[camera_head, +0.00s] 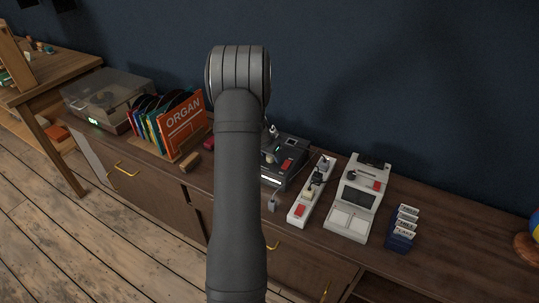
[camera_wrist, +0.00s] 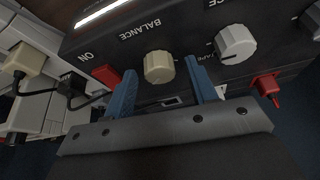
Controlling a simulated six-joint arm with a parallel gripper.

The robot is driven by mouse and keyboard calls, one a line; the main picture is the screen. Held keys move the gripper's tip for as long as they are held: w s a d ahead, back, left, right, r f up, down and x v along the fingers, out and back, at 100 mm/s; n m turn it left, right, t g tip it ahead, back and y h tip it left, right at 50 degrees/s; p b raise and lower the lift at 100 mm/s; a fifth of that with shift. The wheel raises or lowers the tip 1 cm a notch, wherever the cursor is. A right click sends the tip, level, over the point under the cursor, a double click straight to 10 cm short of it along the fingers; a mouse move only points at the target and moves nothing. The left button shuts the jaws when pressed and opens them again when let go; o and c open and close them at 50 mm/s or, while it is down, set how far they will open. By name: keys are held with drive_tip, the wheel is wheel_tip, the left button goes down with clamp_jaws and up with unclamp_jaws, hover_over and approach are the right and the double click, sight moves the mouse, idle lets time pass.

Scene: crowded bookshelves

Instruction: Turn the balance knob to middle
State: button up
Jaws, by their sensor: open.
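The balance knob (camera_wrist: 158,67) is a round cream dial below the printed word BALANCE on a dark device panel, in the wrist view. My gripper (camera_wrist: 163,84) has its two blue fingers open, one on each side of the knob, with gaps showing between the fingers and the knob. I cannot tell how far the knob is turned. In the head view the dark device (camera_head: 284,163) stands on the sideboard, partly hidden by my arm. My gripper is hidden there.
A white knob (camera_wrist: 235,44) and a red plug (camera_wrist: 267,86) sit right of the balance knob. A red ON switch (camera_wrist: 106,75) is close to its left. A power strip (camera_head: 312,192), a grey-white machine (camera_head: 353,199), record rack (camera_head: 178,127) and turntable (camera_head: 108,98) share the sideboard.

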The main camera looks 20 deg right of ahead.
drive_tip(key=c, duration=1)
drive_tip(key=shift+n, duration=0.4)
drive_tip(key=shift+o, duration=0.2)
drive_tip(key=n+t+y, duration=0.1)
drive_tip(key=n, duration=0.2)
drive_tip(key=shift+s+d+n, duration=0.1)
drive_tip(key=shift+d+n, duration=0.05)
drive_tip(key=shift+n, duration=0.25)
drive_tip(key=n+y, duration=0.1)
drive_tip(key=n, duration=0.1)
drive_tip(key=n+y, duration=0.1)
drive_tip(key=n, duration=0.2)
drive_tip(key=shift+d+t, duration=0.1)
drive_tip(key=shift+t, duration=0.3)
drive_tip(key=shift+n, duration=0.4)
drive_tip(key=o, duration=1)
drive_tip(key=shift+c, duration=0.2)
